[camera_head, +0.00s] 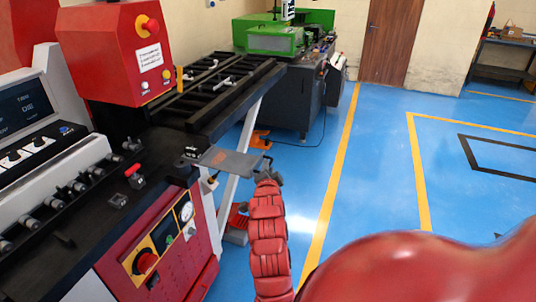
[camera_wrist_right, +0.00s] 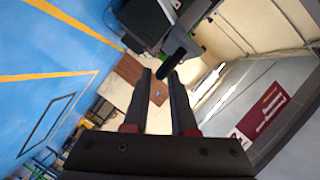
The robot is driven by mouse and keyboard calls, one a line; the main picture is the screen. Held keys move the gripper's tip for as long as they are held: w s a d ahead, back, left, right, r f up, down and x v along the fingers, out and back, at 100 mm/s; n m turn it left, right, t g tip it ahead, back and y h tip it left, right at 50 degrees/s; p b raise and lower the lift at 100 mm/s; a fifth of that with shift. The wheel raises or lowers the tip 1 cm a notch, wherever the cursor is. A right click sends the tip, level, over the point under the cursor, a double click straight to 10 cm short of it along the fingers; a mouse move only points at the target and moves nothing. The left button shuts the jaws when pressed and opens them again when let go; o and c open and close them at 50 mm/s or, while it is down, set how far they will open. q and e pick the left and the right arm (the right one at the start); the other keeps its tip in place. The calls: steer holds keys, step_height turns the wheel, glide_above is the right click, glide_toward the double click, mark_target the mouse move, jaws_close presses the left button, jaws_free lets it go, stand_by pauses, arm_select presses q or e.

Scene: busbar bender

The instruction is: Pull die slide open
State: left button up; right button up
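The die slide shows in the head view as a flat grey plate (camera_head: 232,162) sticking out from the side of the red and black machine. A thin dark handle (camera_head: 266,162) is at its outer end. My right gripper (camera_head: 267,175) is at this handle, at the top of the red segmented arm. In the right wrist view its two black fingers (camera_wrist_right: 159,72) are apart. A dark bar (camera_wrist_right: 178,55) lies just beyond the fingertips, near the right finger. I cannot tell whether they touch. My left gripper is not in view.
The machine's red front panel (camera_head: 160,250) with gauge and buttons is below the slide, left of my right arm. A black roller table (camera_head: 215,90) runs back toward a green machine (camera_head: 275,38). The blue floor (camera_head: 390,180) on the right is clear.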

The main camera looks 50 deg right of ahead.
steer(key=p+v, duration=1.3)
steer(key=v, duration=0.1)
steer(key=shift+s+a+p, duration=0.3)
